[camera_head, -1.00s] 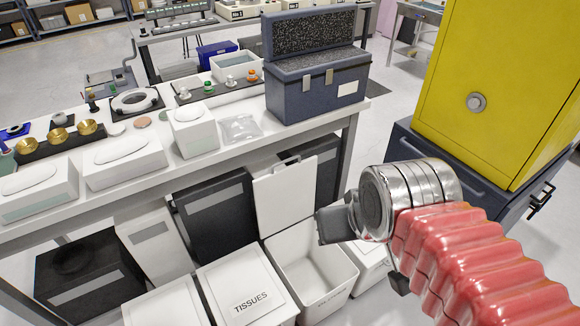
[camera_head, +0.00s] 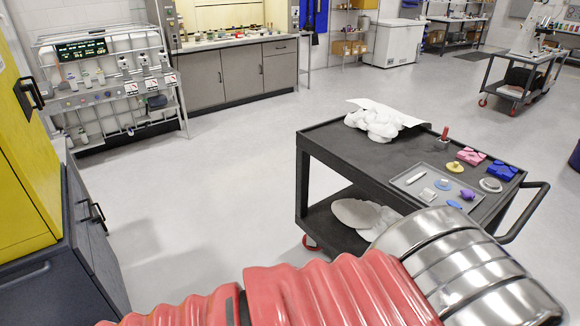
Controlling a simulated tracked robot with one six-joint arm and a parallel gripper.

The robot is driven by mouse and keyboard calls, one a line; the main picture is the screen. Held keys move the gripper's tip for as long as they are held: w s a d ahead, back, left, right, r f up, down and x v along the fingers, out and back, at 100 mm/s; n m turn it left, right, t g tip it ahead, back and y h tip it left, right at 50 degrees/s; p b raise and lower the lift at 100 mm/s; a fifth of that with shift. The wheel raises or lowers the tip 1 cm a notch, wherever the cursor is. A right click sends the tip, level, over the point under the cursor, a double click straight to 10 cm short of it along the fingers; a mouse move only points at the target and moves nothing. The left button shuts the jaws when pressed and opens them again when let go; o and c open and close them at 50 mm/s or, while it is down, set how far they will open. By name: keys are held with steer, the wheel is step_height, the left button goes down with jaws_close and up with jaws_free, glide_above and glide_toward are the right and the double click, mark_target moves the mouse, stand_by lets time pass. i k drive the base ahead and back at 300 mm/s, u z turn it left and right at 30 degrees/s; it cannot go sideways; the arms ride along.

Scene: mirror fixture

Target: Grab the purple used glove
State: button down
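A small purple crumpled item (camera_head: 467,194), which may be the used glove, lies near the right side of a shallow grey tray (camera_head: 410,191). The tray rests on the front part of a dark cart's top (camera_head: 345,141). The item is too small to make out fingers. My red-sleeved arm and its metal wrist cross the bottom of the picture, in front of the cart. The gripper fingers are outside the picture, so their state does not show.
The tray also holds small blue and pale pieces. Beside it are a pink item (camera_head: 471,156), a blue item (camera_head: 502,170) and a yellow disc (camera_head: 455,167). White crumpled cloth (camera_head: 376,124) lies at the back. A yellow cabinet (camera_head: 25,165) stands left; the floor between is clear.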

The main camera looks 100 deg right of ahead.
mark_target(466, 194)
steer(key=z, duration=5.05)
